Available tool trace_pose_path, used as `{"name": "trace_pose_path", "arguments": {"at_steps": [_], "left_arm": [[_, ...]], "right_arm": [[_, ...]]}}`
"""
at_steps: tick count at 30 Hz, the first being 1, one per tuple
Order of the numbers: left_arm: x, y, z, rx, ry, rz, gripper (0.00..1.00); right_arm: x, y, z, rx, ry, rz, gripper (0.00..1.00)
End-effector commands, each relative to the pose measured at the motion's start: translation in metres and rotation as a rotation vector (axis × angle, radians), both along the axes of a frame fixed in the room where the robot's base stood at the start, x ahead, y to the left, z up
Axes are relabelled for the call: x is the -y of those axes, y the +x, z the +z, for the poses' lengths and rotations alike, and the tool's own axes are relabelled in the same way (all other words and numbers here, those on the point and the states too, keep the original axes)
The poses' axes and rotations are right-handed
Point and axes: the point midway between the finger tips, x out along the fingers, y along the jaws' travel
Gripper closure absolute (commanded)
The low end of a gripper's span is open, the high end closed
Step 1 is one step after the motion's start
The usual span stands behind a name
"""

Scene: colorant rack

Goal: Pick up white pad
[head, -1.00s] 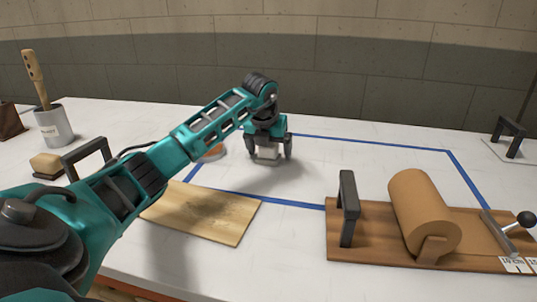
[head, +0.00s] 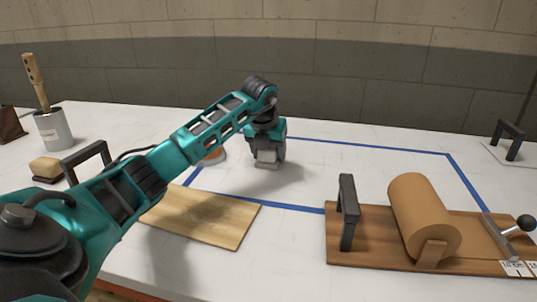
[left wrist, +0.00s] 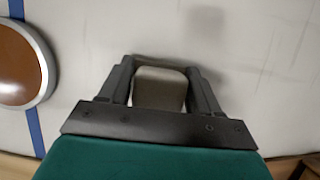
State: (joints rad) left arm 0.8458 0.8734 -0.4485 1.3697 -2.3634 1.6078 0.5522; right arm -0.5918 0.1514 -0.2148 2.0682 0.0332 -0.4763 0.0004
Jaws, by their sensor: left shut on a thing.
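The white pad (head: 266,165) is a small pale block on the white table inside the blue tape outline, near its left side. My left gripper (head: 267,154) points down over it from above and is shut on it. In the left wrist view the pad (left wrist: 160,88) sits between the two dark fingers of the left gripper (left wrist: 160,80), one on each side. The pad's underside is hidden, so I cannot tell whether it touches the table. My right gripper is not in view.
A round dish with a brown middle (left wrist: 18,62) lies left of the pad, on the blue tape (left wrist: 33,125). A wooden board (head: 205,217) lies in front. A brown paper roll on a stand (head: 422,215) is at right. The taped area right of the pad is clear.

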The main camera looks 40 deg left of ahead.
Motion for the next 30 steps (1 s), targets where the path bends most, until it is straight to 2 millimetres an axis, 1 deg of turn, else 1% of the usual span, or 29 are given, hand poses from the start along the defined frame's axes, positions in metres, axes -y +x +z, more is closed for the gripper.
{"name": "trace_pose_path", "arguments": {"at_steps": [5, 8, 11, 14, 21, 27, 30], "left_arm": [[0.0, 0.0, 0.011, 0.003, 0.001, 0.0, 0.67], [-0.001, 0.001, 0.025, 0.005, 0.002, 0.001, 0.67], [0.0, 0.001, 0.045, 0.006, 0.001, 0.0, 0.67], [0.0, 0.001, 0.069, 0.006, 0.002, 0.001, 0.67], [0.0, 0.001, 0.132, 0.006, 0.0, 0.001, 0.67], [0.0, 0.001, 0.172, 0.003, -0.001, 0.0, 0.67], [0.0, 0.0, 0.185, 0.002, 0.0, 0.001, 0.67]], "right_arm": [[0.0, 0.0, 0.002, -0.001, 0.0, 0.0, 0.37], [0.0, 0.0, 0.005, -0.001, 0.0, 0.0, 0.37], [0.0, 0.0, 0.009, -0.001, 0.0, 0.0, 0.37], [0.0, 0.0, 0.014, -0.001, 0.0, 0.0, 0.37], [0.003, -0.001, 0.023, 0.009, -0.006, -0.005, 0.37], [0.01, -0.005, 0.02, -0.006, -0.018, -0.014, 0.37], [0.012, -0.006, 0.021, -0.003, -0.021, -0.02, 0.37]]}}
